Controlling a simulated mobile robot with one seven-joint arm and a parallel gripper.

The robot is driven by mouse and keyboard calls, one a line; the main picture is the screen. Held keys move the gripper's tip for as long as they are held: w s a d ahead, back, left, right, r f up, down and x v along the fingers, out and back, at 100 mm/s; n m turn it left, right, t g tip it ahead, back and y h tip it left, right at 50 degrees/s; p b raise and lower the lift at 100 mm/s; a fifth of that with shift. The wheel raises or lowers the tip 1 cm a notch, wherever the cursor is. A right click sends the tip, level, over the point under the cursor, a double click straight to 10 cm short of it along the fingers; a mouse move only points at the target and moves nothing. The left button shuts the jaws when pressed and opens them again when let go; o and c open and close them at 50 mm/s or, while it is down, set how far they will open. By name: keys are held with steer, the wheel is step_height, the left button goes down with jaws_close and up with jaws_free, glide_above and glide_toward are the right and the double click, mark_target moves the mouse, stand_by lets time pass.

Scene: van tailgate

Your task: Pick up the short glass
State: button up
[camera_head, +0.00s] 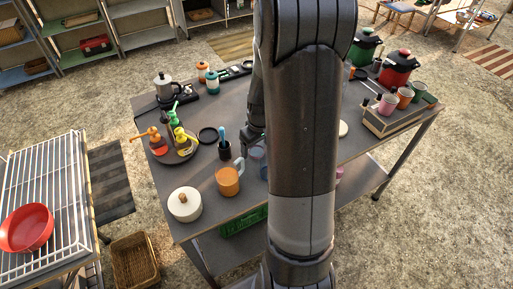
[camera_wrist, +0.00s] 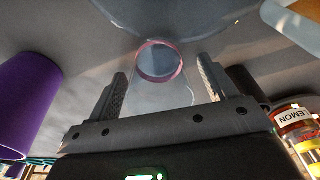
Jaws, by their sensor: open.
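A clear glass (camera_wrist: 158,92) with a pinkish ring at one end shows in the wrist view, in the space between the two fingers of my gripper (camera_wrist: 163,72). The fingers stand apart, one on each side of it, and I cannot tell whether either touches it. In the head view, bluish clear glassware (camera_head: 257,154) shows beside my gripper (camera_head: 253,140), partly hidden by my arm. I cannot tell there which piece is the short glass.
A purple cup (camera_wrist: 28,100) is at the left and a lemon-labelled jar (camera_wrist: 294,122) at the right in the wrist view. On the grey table (camera_head: 205,160) stand an orange mug (camera_head: 228,182), a white lidded pot (camera_head: 184,206) and a dark holder (camera_head: 224,151).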

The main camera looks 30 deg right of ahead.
steer(key=c, duration=1.1)
steer(key=shift+o, duration=0.2)
